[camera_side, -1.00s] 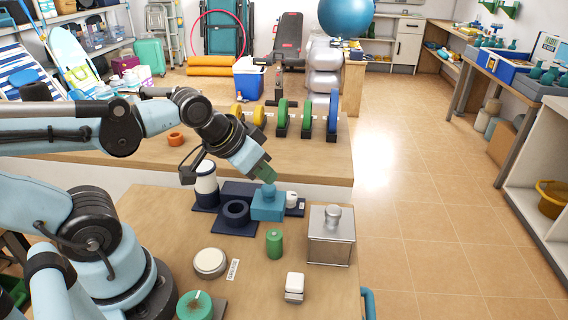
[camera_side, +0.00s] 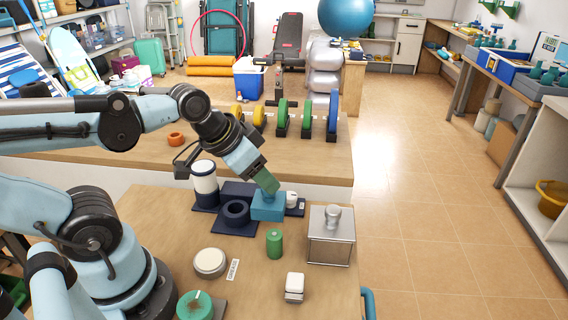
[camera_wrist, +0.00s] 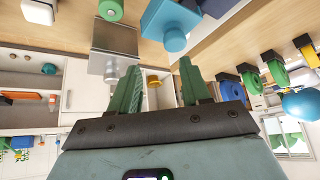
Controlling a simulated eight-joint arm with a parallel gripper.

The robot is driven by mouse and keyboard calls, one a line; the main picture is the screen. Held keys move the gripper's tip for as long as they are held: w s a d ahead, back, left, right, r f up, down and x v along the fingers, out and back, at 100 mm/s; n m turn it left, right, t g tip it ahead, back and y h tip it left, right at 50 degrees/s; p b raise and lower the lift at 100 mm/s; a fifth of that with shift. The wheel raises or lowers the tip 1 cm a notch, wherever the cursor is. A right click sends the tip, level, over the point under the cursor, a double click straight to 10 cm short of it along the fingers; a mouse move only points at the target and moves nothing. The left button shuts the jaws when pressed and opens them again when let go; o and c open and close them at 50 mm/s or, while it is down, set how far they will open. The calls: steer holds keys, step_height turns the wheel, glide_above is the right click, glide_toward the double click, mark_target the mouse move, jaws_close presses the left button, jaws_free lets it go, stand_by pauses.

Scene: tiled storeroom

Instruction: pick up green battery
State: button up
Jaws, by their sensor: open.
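The green battery (camera_side: 274,243) is a small upright green cylinder on the wooden table, between the blue block and the white box. In the wrist view it shows at the top edge (camera_wrist: 111,9), cut off by the frame. My gripper (camera_side: 271,187) has green fingers and is over the blue block (camera_side: 268,207), behind and above the battery, apart from it. In the wrist view my gripper (camera_wrist: 158,78) has its two fingers spread with nothing held between them. In the side view the fingers hide the top of the blue block.
A metal box with a knob (camera_side: 330,245) stands right of the battery. A white box (camera_side: 294,287) and a round white disc (camera_side: 210,262) are in front and left. A dark ring (camera_side: 236,213) and a white cylinder (camera_side: 205,178) stand behind.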

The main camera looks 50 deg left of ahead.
steer(key=s+d+m+g+h, duration=0.2)
steer(key=s+m+g, duration=0.1)
steer(key=s+m, duration=0.15)
steer(key=m, duration=0.1)
glide_above(272, 233)
steer(key=s+a, duration=0.2)
steer(key=shift+f, duration=2.3)
steer(key=shift+d+x, duration=0.15)
steer(key=shift+x, duration=1.35)
steer(key=shift+d+x, duration=0.2)
steer(key=shift+x, duration=1.25)
jaws_close()
steer(key=shift+r, duration=0.2)
